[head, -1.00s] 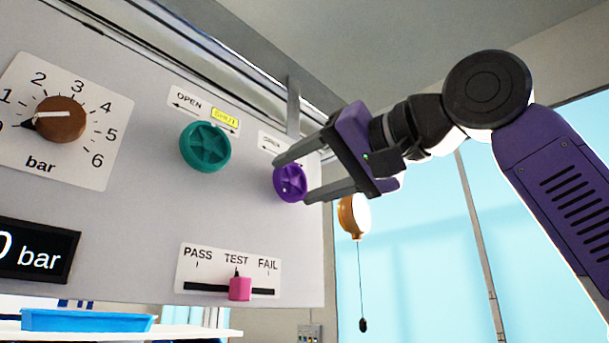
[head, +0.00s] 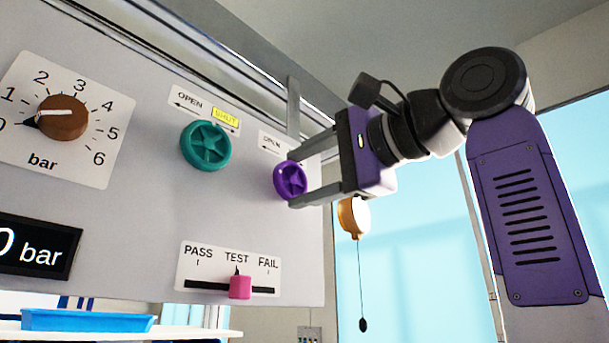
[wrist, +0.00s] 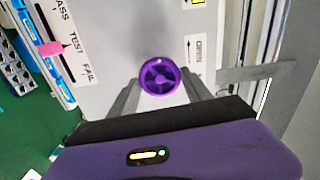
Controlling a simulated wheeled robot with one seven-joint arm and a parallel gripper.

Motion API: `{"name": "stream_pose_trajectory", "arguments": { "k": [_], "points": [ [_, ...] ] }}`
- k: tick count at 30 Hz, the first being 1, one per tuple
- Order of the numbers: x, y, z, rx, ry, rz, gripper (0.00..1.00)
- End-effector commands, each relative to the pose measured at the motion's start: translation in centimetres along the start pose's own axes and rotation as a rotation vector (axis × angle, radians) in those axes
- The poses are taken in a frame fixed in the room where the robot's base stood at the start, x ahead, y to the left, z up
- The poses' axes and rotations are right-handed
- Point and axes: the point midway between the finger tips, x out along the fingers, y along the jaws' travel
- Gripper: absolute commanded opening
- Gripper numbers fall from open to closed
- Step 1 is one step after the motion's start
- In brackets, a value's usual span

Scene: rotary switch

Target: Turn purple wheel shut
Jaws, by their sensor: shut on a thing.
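The purple wheel (head: 291,180) is a small round handwheel on the right part of the grey panel. My gripper (head: 291,182) is at it, with one finger at its upper edge and one at its lower edge, shut on the rim. In the wrist view, the purple wheel (wrist: 159,78) sits between the two fingers of my gripper (wrist: 160,86). An OPEN label with an arrow (head: 271,143) is above the wheel; its right part is hidden behind my gripper.
A teal wheel (head: 206,146) with an OPEN/SHUT label is to the left. A brown knob (head: 62,117) on a bar dial points near 0. A pink slider (head: 240,287) stands at TEST below. A gold object (head: 354,216) hangs at right, with a cord below it.

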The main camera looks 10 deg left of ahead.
Motion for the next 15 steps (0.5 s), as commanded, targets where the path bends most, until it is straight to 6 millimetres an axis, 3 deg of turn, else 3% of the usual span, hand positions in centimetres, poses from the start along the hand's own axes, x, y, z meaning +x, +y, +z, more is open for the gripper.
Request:
{"name": "stream_pose_trajectory", "arguments": {
  "k": [15],
  "points": [
    [0.08,0.27,0.07,0.494,-0.002,0.006,0.17]
  ]
}}
